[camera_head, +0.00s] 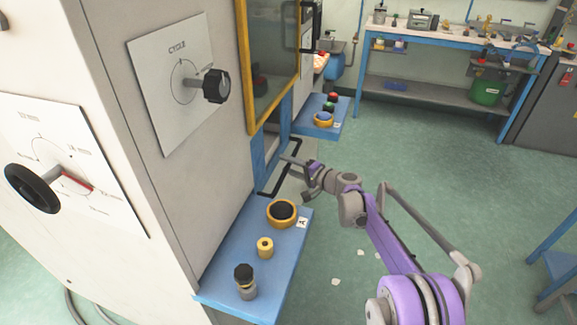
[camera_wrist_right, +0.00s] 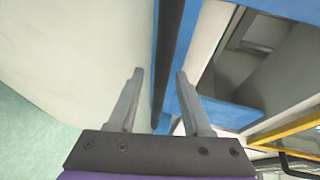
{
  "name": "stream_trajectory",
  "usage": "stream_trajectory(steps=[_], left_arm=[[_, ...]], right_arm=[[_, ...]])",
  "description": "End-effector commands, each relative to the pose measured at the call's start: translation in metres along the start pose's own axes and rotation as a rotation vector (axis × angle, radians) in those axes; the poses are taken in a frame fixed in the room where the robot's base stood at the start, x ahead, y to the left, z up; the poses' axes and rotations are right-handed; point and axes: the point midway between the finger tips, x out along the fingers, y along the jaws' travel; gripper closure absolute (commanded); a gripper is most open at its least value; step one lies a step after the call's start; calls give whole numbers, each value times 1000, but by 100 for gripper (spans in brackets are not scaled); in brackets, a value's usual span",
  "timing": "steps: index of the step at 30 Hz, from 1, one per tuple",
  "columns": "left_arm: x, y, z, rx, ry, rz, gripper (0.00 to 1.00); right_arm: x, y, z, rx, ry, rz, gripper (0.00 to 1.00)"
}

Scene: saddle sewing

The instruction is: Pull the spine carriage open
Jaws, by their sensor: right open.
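A long black bar handle (camera_head: 284,178) runs along the pale front (camera_head: 292,188) of a low unit in the machine's blue frame. I take this unit to be the spine carriage; how far it stands out is hard to tell. My right gripper (camera_head: 291,168) is at the handle, its fingers pointing left toward the machine. In the right wrist view the gripper (camera_wrist_right: 160,75) is open, and the black bar (camera_wrist_right: 173,45) runs lengthwise between the two fingers in the picture. Whether a finger touches it is unclear. My left gripper is out of view.
A blue shelf with an orange-ringed black button (camera_head: 282,211) juts out nearer me. Another blue button shelf (camera_head: 324,119) is beyond. A yellow-framed window (camera_head: 272,60) is above. A blue workbench (camera_head: 430,50) stands at the back.

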Motion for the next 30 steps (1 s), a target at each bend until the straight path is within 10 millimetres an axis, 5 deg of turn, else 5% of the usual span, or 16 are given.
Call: stream_trajectory(steps=[4,12,30], left_arm=[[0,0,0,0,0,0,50],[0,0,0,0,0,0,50],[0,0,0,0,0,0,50]], right_arm=[[0,0,0,0,0,0,50],[0,0,0,0,-1,0,99],[0,0,0,0,-1,0,100]])
